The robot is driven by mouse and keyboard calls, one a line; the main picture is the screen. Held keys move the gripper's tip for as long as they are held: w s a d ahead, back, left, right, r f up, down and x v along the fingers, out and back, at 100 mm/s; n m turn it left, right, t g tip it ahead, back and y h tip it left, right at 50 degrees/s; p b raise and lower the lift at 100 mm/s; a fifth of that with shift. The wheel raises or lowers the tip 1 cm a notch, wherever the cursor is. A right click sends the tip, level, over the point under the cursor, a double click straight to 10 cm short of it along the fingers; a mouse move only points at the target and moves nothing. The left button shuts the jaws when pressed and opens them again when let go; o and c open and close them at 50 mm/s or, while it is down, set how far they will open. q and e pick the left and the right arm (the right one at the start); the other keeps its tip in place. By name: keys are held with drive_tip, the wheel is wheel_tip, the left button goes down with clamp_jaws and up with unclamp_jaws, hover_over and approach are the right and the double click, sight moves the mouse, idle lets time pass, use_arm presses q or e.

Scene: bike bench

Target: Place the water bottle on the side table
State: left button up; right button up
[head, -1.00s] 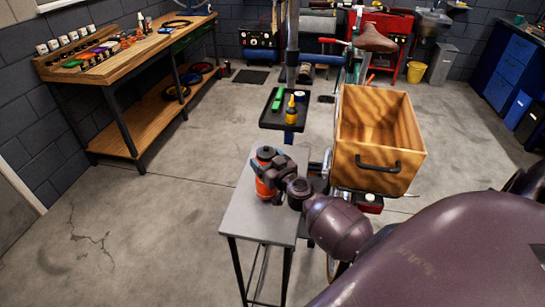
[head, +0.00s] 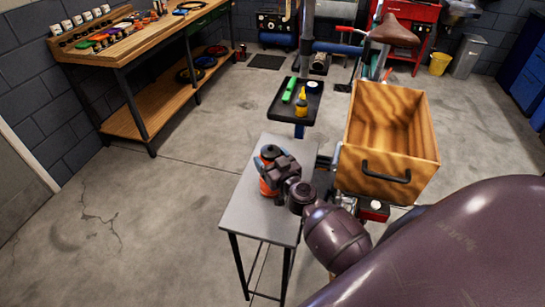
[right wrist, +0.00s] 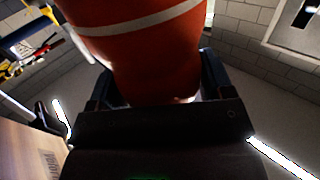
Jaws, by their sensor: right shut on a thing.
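The water bottle (head: 267,188) is orange with a dark cap and stands upright at the side table's top, toward its left edge. The side table (head: 255,222) has a grey top and dark legs. My right gripper (head: 274,170) is shut around the bottle from the right side. The right wrist view shows the orange bottle (right wrist: 140,55) with a white band, between the two dark fingers. I cannot tell whether the bottle's base touches the table top. My left gripper is not in view.
A wooden crate (head: 400,177) with a black handle is right of the side table. A black tray (head: 281,108) holding a yellow bottle and a green item is just behind it. A wooden workbench (head: 125,55) stands at the back left. The floor at left is clear.

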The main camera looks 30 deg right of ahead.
drive_tip(key=o, duration=1.1)
drive_tip(key=shift+f, duration=0.15)
drive_tip(key=o, duration=0.4)
drive_tip(key=shift+o, duration=0.2)
drive_tip(key=shift+s, duration=0.25)
drive_tip(key=s+a, duration=0.1)
drive_tip(key=s, duration=1)
drive_tip(key=s+a+f+n+g, duration=0.1)
drive_tip(key=s+a+f+g, duration=0.1)
drive_tip(key=s+f, duration=0.3)
drive_tip(key=s+a+f+g+y, duration=0.1)
drive_tip(key=s+f+g, duration=0.3)
drive_tip(key=s, duration=0.5)
wheel_tip(320, 180, down, 2)
drive_tip(key=shift+a+f+n+g+b, duration=0.3)
drive_tip(key=shift+a+n+b, duration=0.1)
drive_tip(key=shift+a, duration=0.5)
